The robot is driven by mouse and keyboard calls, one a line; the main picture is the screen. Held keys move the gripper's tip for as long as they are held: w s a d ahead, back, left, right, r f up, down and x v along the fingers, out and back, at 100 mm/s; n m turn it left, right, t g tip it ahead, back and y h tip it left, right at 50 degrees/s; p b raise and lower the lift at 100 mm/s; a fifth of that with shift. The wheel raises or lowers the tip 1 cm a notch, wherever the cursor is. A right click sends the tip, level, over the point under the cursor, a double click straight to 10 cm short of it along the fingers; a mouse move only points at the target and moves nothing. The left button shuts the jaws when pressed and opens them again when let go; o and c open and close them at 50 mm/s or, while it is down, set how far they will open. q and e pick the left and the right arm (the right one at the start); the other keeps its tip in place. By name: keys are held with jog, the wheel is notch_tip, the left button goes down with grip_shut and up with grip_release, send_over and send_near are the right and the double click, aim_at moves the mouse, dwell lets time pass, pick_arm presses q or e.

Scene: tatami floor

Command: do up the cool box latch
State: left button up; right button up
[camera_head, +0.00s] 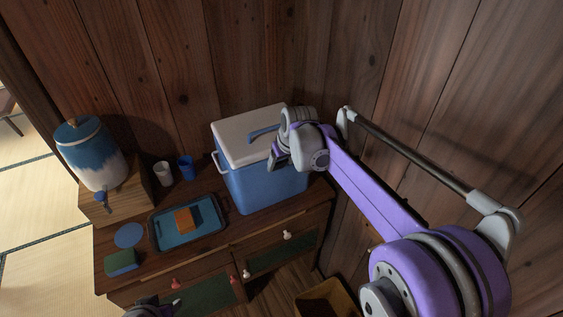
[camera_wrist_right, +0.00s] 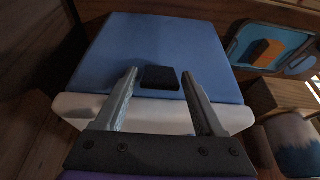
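The cool box has a blue body (camera_head: 262,187) and a white lid (camera_head: 245,133), which looks closed. It stands at the right end of the wooden cabinet. My right gripper (camera_head: 277,160) is at the box's front, near the lid edge. In the right wrist view, a dark rectangular latch (camera_wrist_right: 160,77) lies against the blue face, between the spread fingertips of my right gripper (camera_wrist_right: 160,73). A gap shows on each side of it; whether it is fastened I cannot tell. My left gripper (camera_head: 152,308) is partly cut off at the bottom edge, its fingers unclear.
A blue tray (camera_head: 160,240) with an orange block (camera_head: 186,220) lies left of the box. Cups (camera_head: 186,167) and a drink dispenser (camera_head: 92,155) on a wooden stand are farther left. A green sponge-like block (camera_head: 121,263) is at the front left. A wooden wall is close behind and right.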

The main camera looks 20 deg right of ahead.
aim_at(282, 162)
grip_shut()
jog(key=shift+w+a+r+g+p, duration=0.1)
jog(key=shift+w+r+g+p, duration=0.25)
jog(key=shift+g, duration=0.35)
jog(key=shift+w+g, duration=0.3)
jog(key=shift+g, duration=0.3)
pick_arm(q)
jog(key=shift+w+r, duration=0.3)
jog(key=shift+r, duration=0.45)
pick_arm(e)
jog(key=shift+f, duration=0.1)
jog(key=shift+o, duration=1.6)
grip_release()
pick_arm(q)
jog(key=shift+w+r+p, duration=0.25)
jog(key=shift+r+p, duration=0.15)
pick_arm(e)
notch_tip(282, 162, up, 11)
jog(key=s, duration=0.1)
jog(key=shift+s, duration=0.35)
